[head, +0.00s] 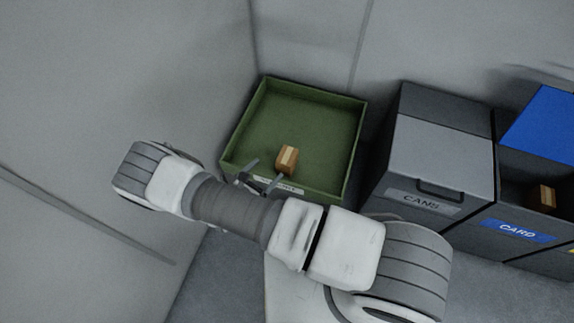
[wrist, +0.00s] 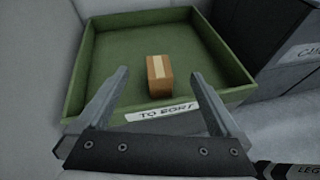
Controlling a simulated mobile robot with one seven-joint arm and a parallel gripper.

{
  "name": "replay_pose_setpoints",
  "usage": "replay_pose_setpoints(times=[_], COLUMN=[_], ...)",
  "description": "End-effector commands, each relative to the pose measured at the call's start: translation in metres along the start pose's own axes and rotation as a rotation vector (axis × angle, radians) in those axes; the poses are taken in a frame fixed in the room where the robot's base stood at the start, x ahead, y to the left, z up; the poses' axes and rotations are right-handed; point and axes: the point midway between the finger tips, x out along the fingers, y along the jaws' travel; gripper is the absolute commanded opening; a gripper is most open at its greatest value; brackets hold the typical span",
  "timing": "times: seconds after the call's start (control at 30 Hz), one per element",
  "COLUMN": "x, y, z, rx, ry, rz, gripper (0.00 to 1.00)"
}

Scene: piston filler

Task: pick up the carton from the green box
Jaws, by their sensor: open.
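A small brown carton (head: 287,160) with a pale tape strip stands in the green box (head: 312,113), close to its labelled front wall. In the wrist view the carton (wrist: 159,76) shows upright inside the green box (wrist: 150,30), between and beyond my two fingers. My gripper (wrist: 158,82) is open and empty, with its fingers spread to either side of the carton's line. In the head view my gripper (head: 262,176) is at the box's front wall, to the left of the carton and apart from it. My arm hides part of the box's front.
Right of the box stands a dark bin labelled CANS (head: 440,150) with a grey lid. Beyond it is a CARD bin (head: 520,229) with a raised blue lid (head: 545,122) and another brown carton (head: 546,197) inside. Grey walls stand behind and left.

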Motion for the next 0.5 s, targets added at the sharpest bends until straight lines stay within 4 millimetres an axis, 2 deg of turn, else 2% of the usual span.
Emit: replay_pose_setpoints(times=[0.03, 0.1, 0.2, 0.37, 0.5], x=[0.005, 0.008, 0.011, 0.021, 0.046], y=[-0.006, -0.011, -0.016, -0.019, -0.017], z=[-0.023, -0.04, -0.056, -0.066, -0.067], rx=[-0.047, -0.094, -0.138, -0.165, -0.165], ry=[-0.003, -0.005, -0.006, -0.007, -0.008], rz=[0.033, 0.069, 0.104, 0.125, 0.124], gripper=[1.0, 1.0, 1.0, 1.0, 1.0])
